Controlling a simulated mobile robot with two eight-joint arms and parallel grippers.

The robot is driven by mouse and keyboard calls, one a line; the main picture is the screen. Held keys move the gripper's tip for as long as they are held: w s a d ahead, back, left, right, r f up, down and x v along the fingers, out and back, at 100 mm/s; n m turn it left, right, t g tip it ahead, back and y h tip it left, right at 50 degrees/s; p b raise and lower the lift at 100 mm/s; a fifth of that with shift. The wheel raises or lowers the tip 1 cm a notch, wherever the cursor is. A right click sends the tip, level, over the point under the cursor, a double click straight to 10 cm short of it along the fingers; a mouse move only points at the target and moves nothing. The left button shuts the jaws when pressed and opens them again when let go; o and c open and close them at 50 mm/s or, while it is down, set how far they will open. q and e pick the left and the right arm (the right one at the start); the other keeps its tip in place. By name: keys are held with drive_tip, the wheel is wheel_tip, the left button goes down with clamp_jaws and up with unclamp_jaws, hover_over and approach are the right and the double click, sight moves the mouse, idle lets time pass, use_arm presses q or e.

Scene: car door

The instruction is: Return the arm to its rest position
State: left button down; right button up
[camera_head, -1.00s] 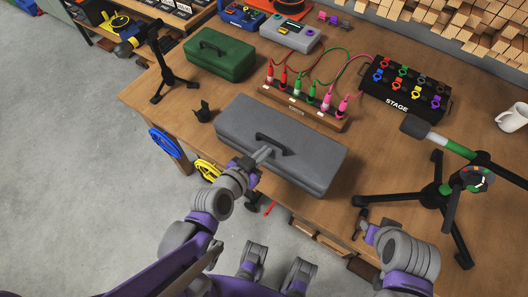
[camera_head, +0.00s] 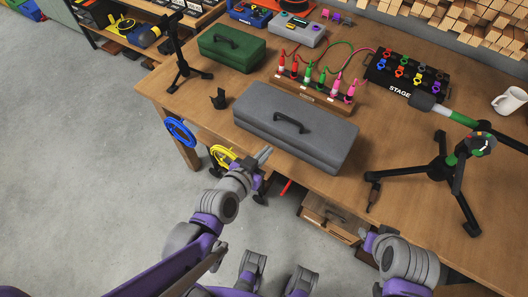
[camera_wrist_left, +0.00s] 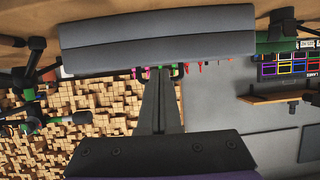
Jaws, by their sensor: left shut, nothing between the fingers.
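My left gripper (camera_head: 263,153) is shut and empty. It is just off the front edge of the workbench (camera_head: 400,170), near the front left of the grey toolbox (camera_head: 300,140). The toolbox lies closed on the bench with its dark handle (camera_head: 290,122) on top. The left wrist view shows my shut left fingers (camera_wrist_left: 160,72), with the grey toolbox (camera_wrist_left: 160,35) beyond their tips.
A green toolbox (camera_head: 232,47), a rack of coloured clips (camera_head: 312,93) and a black stage box (camera_head: 405,75) stand on the bench. A black tripod stand (camera_head: 450,175) is at right. A drawer (camera_head: 335,218) sits below the front edge. The floor at left is clear.

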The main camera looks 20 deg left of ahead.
use_arm(q)
drive_tip(key=shift+s+f, duration=0.1)
drive_tip(key=s+a+r+n+g+y+p, duration=0.1)
drive_tip(key=s+r+g+p, duration=0.1)
drive_tip(key=s+g+p, duration=0.1)
drive_tip(key=s+a+r+n+g+y+p, duration=0.1)
drive_tip(key=s+a+r+g+p, duration=0.1)
drive_tip(key=s, duration=0.4)
drive_tip(key=r+g+p, duration=0.1)
drive_tip(key=g, duration=0.1)
drive_tip(key=shift+s+a+r+g, duration=0.25)
drive_tip(key=shift+g, duration=0.15)
idle(0.3)
